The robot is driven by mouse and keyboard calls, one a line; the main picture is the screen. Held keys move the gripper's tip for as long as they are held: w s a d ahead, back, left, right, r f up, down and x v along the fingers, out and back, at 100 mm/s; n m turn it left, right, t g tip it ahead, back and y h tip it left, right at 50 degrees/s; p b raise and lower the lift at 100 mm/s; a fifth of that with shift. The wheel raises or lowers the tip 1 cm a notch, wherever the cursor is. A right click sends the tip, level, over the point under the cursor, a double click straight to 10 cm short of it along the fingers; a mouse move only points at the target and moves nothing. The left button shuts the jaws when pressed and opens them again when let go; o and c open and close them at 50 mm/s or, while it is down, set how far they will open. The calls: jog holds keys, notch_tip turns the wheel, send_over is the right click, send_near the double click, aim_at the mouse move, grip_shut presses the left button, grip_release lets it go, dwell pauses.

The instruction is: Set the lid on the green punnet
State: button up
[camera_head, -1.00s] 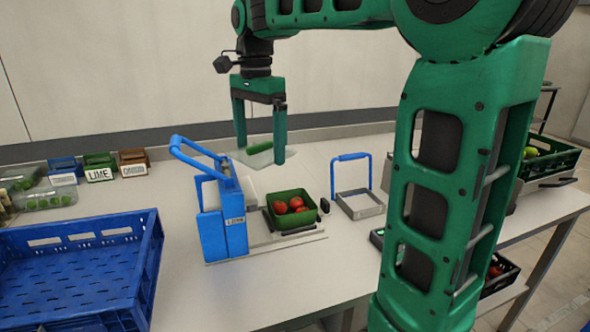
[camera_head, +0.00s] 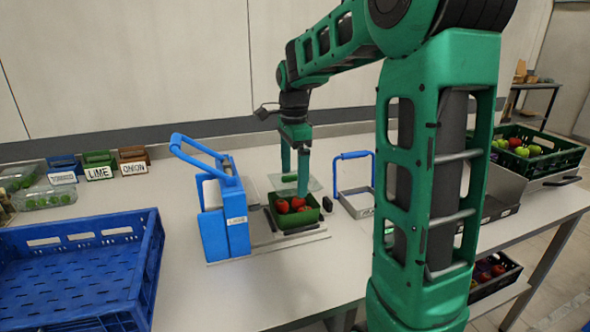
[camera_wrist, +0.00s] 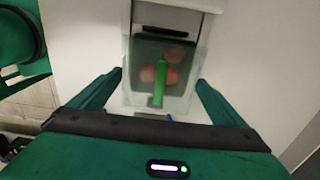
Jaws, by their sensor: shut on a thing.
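The green punnet (camera_head: 296,227) holds red tomatoes (camera_head: 283,206) and sits on the plate of the blue-handled device. My gripper (camera_head: 294,183) is above it, shut on the clear lid (camera_head: 315,184), which has a green grip bar. In the wrist view, the lid (camera_wrist: 190,108) lies between the spread fingers of my gripper (camera_wrist: 160,78), with its green bar over the middle. The tomatoes (camera_wrist: 172,76) show through the lid. The lid looks roughly level and over the punnet; whether it touches the rim I cannot tell.
The blue-handled device (camera_head: 223,220) stands close left of the punnet. A grey tray with a blue hoop (camera_head: 358,203) stands close right. A large blue crate (camera_head: 150,262) is at the left. Labelled boxes (camera_head: 98,168) line the back left. The bench front is clear.

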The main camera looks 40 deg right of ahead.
jog(key=shift+f, duration=2.7)
jog(key=shift+f, duration=0.1)
jog(key=o, duration=0.6)
jog(key=shift+o, duration=0.2)
jog(key=shift+w+r, duration=0.15)
jog(key=shift+r, duration=0.65)
jog(key=shift+w+r, duration=0.1)
jog(key=shift+r, duration=2.7)
jog(key=shift+s, duration=0.1)
